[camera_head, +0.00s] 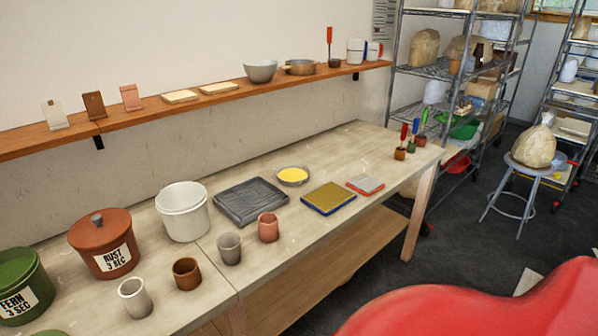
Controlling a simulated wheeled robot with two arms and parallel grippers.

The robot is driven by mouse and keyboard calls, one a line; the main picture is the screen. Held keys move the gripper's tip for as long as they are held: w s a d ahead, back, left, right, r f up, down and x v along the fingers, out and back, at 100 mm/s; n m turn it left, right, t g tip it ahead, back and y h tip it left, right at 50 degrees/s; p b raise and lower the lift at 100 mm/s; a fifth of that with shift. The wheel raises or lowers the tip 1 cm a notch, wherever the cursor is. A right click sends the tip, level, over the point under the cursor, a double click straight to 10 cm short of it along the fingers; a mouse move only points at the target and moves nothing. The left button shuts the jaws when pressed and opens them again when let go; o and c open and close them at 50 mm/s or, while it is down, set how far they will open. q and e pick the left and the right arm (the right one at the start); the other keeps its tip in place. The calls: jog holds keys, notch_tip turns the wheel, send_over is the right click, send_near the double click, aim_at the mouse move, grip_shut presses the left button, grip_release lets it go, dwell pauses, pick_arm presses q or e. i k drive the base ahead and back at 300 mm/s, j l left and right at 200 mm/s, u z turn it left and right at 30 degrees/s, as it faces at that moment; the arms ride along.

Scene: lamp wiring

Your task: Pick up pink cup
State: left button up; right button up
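The pink cup (268,227) stands upright on the light wooden table (330,160), near its front edge. It is at the right end of a row of cups. A grey cup (229,248) is just to its left, with a brown cup (187,273) and a whitish cup (135,298) further left. Neither of my grippers shows in the head view.
Behind the cups are a dark slab (251,201), a white bucket (183,211) and a rust-labelled bucket (104,243). A yellow dish (293,175) and a blue-edged tile (328,198) lie further right. A wooden wall shelf (205,99) runs above the table.

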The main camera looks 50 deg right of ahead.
aim_at(268, 222)
jog(key=z, duration=1.35)
jog(key=u, duration=1.5)
jog(key=z, duration=1.5)
